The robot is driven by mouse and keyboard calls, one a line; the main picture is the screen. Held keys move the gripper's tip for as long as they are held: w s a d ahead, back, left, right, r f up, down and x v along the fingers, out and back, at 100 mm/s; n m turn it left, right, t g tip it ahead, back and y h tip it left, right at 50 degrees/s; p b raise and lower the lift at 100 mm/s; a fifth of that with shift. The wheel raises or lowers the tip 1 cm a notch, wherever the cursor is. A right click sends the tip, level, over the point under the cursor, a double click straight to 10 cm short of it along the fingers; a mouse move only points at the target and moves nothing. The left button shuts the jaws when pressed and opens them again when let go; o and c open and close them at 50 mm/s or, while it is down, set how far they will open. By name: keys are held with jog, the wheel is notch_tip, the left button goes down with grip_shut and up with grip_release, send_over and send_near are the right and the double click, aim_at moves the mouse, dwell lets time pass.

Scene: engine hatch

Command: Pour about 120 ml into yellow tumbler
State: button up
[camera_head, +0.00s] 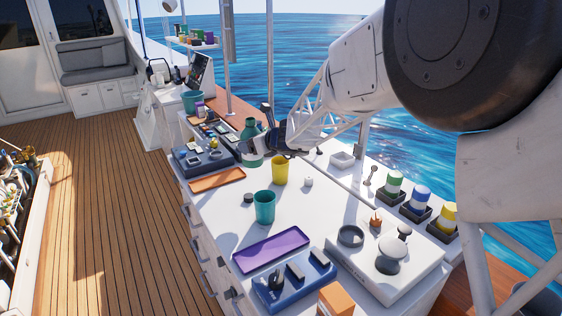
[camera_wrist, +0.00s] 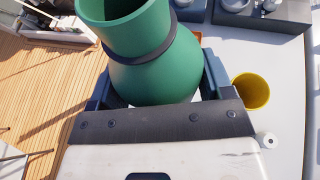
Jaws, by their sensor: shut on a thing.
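A yellow tumbler (camera_head: 280,171) stands upright on the white counter. It also shows in the wrist view (camera_wrist: 250,92), just right of my gripper. My gripper (camera_head: 262,141) is shut on a green bottle (camera_head: 251,140) with a round body, a wide neck and a dark ring. The bottle fills the middle of the wrist view (camera_wrist: 150,65), between the two fingers. In the head view it is behind and left of the tumbler and looks about upright. Its contents cannot be seen. Whether its base touches the counter is hidden.
A teal tumbler (camera_head: 264,207) stands in front of the yellow one. A small dark lid (camera_head: 248,198) and a small white piece (camera_head: 308,182) are close by. An orange tray (camera_head: 217,179) is left, a purple tray (camera_head: 271,251) in front. Coloured canisters (camera_head: 419,203) line the right edge.

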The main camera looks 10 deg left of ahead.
jog(key=w, duration=0.5)
notch_tip(320, 180, down, 12)
jog(key=shift+a+r, duration=0.2)
jog(key=shift+r, duration=0.05)
dwell(0.5)
